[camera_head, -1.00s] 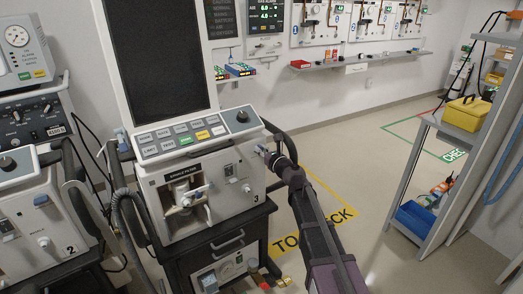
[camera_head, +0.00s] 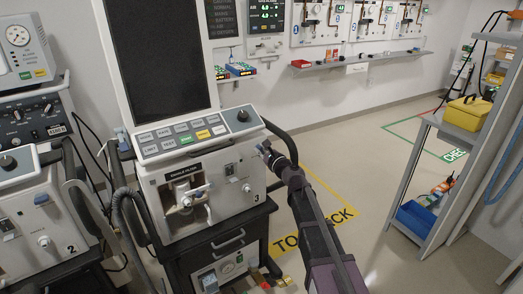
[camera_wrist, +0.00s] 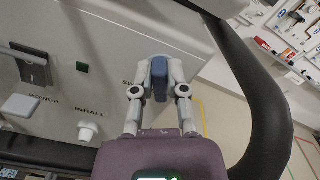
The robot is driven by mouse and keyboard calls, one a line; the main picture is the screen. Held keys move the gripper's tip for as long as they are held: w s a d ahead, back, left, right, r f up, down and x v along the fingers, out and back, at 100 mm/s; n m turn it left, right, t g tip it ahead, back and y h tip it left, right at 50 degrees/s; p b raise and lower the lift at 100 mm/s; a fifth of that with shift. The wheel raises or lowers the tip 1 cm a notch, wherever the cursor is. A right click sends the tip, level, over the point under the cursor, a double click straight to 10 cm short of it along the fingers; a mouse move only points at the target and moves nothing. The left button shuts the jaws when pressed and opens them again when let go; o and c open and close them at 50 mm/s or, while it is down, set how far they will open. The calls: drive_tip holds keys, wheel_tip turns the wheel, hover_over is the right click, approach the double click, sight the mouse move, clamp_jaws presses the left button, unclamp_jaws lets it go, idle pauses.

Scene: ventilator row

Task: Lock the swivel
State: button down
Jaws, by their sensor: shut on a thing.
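The swivel lever is a blue upright handle (camera_wrist: 160,79) on the right side panel of the grey ventilator marked 3 (camera_head: 158,178). Letters beginning "SW" stand beside it in the wrist view, the rest hidden by my gripper. My gripper (camera_wrist: 160,82) is shut on the blue handle, one finger on each side. In the head view my gripper (camera_head: 264,149) reaches the machine's right side from the front right. The handle's mount is largely hidden by the fingers.
A dark curved rail (camera_wrist: 262,90) runs close to the right of my gripper. Ventilator 2 (camera_head: 40,215) stands left. Floor to the right is open.

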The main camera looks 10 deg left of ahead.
drive_tip(key=n, duration=0.6)
drive_tip(key=shift+s+a+f, duration=0.1)
drive_tip(key=shift+a+f, duration=0.05)
drive_tip(key=shift+f, duration=0.1)
drive_tip(key=n, duration=0.6)
drive_tip(key=shift+f+b, duration=0.2)
drive_tip(key=shift+b, duration=0.2)
drive_tip(key=shift+n, duration=0.3)
drive_tip(key=shift+s, duration=0.1)
drive_tip(key=c, duration=0.7)
unclamp_jaws()
drive_tip(key=shift+o, duration=0.2)
drive_tip(key=v, duration=1.2)
